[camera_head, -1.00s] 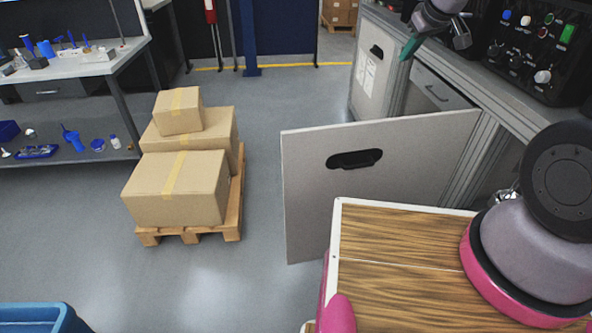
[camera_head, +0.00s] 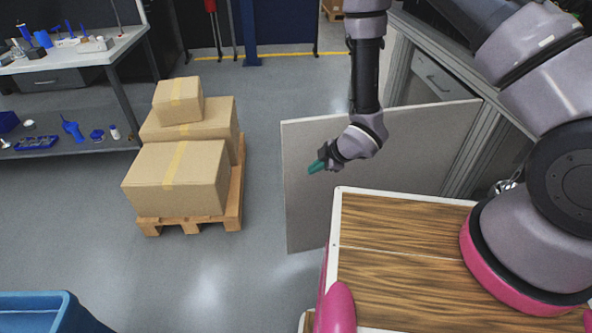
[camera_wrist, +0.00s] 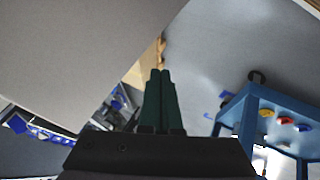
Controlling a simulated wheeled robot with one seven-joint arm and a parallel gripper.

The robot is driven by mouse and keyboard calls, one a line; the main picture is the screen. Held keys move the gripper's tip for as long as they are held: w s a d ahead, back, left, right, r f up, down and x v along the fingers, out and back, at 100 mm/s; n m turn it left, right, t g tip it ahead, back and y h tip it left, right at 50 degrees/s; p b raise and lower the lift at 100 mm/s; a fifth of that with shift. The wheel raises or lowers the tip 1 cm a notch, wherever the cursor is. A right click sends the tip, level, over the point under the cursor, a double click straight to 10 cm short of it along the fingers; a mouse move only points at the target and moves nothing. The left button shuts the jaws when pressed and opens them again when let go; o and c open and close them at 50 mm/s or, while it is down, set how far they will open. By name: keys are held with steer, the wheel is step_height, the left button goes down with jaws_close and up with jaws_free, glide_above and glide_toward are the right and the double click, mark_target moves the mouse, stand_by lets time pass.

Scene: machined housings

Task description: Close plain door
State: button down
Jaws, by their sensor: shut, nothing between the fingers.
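The plain door (camera_head: 420,150) is a pale grey panel standing open, swung out from the cabinet, at the centre of the head view. It shows as a large pale surface (camera_wrist: 75,50) in the upper left of the wrist view. My gripper (camera_head: 315,167) with green fingers is in front of the door's left half, and my wrist covers the handle slot. The fingers (camera_wrist: 160,95) are shut and empty in the wrist view, pointing past the door's edge. I cannot tell whether they touch the door.
The cabinet (camera_head: 440,78) with a drawer is behind the door's right end. Stacked boxes (camera_head: 175,178) on a pallet (camera_head: 237,197) stand at left, with open floor between them and the door. A blue stand (camera_wrist: 260,105) with coloured parts shows in the wrist view.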

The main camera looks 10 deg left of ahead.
mark_target(296, 171)
steer(key=w+a+f, duration=0.4)
steer(key=f, duration=0.1)
steer(key=w+a+f, duration=0.1)
steer(key=a+f, duration=0.1)
steer(key=shift+w+a+f, duration=0.2)
steer(key=shift+w+f, duration=0.15)
steer(key=shift+w, duration=0.05)
steer(key=shift+w+a, duration=0.15)
steer(key=shift+w, duration=0.25)
steer(key=shift+w, duration=0.1)
